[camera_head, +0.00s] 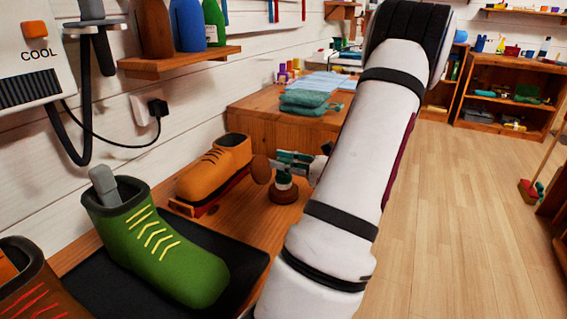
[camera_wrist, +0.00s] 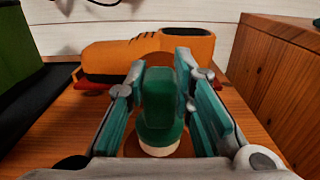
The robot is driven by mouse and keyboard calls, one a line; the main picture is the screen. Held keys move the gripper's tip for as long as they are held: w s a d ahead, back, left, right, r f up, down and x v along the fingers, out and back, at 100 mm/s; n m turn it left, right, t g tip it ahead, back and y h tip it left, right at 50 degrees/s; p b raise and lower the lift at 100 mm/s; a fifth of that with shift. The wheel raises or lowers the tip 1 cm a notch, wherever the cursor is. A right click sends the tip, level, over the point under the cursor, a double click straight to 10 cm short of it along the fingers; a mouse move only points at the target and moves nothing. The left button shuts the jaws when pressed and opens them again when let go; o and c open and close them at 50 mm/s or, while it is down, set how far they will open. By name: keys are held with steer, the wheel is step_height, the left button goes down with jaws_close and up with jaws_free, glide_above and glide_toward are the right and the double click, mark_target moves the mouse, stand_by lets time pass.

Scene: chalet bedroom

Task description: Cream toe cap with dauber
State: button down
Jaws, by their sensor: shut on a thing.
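An orange lace-up shoe (camera_head: 212,166) sits on a red stand (camera_head: 212,197) on the wooden bench, its toe cap (camera_head: 192,182) toward the left. It also shows in the wrist view (camera_wrist: 105,58), behind my fingers. My gripper (camera_head: 290,158) is shut on the dauber, whose green handle (camera_wrist: 160,92) stands between the teal finger pads. The pot's contents are hidden.
A green boot (camera_head: 152,250) with yellow laces stands on a black mat (camera_head: 250,262), with a brown-red boot (camera_head: 35,285) at the left. Folded green cloths (camera_head: 306,103) lie on a cabinet behind. A bottle shelf (camera_head: 178,63) overhangs the bench's wall side.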

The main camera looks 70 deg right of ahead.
steer(key=shift+f, duration=0.5)
stand_by(0.4)
stand_by(0.5)
steer(key=shift+r+p, duration=3.05)
steer(key=shift+r, duration=0.45)
steer(key=shift+s, duration=0.1)
